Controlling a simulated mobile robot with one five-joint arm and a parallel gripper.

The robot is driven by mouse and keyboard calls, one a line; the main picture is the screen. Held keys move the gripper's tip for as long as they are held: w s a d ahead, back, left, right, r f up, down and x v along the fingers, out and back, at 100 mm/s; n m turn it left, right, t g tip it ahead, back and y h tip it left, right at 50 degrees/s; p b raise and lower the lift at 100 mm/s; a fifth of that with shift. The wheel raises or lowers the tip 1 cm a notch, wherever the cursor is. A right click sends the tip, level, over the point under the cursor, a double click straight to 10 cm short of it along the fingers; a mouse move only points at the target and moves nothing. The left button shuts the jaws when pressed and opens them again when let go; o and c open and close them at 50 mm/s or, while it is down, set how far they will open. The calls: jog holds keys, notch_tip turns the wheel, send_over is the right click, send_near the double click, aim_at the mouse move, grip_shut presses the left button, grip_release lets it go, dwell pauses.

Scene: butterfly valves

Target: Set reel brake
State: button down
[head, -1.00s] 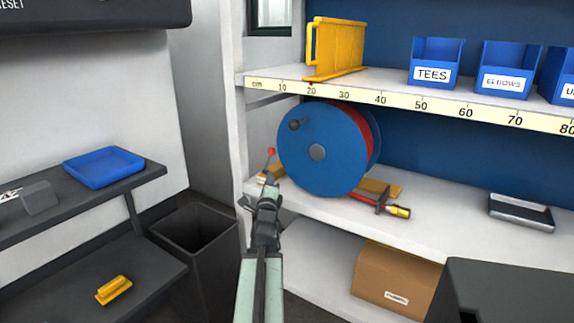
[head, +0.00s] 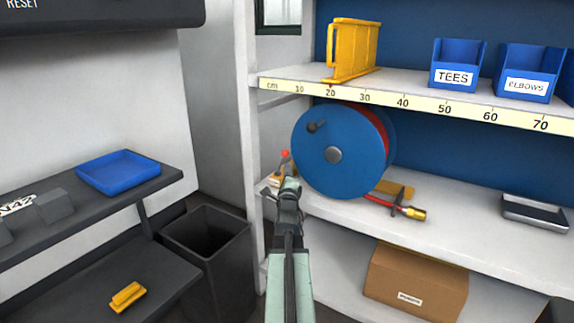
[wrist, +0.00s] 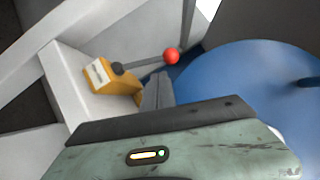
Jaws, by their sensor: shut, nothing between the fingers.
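The reel brake is a yellow block (wrist: 118,80) with a white label, a dark pivot knob and a thin grey lever ending in a red ball (wrist: 171,56). In the head view its red ball (head: 285,153) shows at the left edge of the blue reel (head: 340,175), while my gripper partly hides the block. My gripper (head: 287,187) is shut and empty in front of the brake. In the wrist view its fingers (wrist: 158,82) point at the lever, just below the red ball; I cannot tell whether they touch.
The reel stands on a white shelf (head: 465,225), with a red hose and brass nozzle (head: 415,214) at its right. A white shelf post (head: 247,130) is close on the left. A dark bin (head: 207,250) stands below left, and a cardboard box (head: 415,285) sits below.

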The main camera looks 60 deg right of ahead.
jog(key=shift+w+d+r, duration=0.25)
jog(key=shift+w+d, duration=0.85)
jog(key=shift+w, duration=0.05)
jog(key=shift+r+p, duration=0.1)
jog(key=shift+p, duration=0.25)
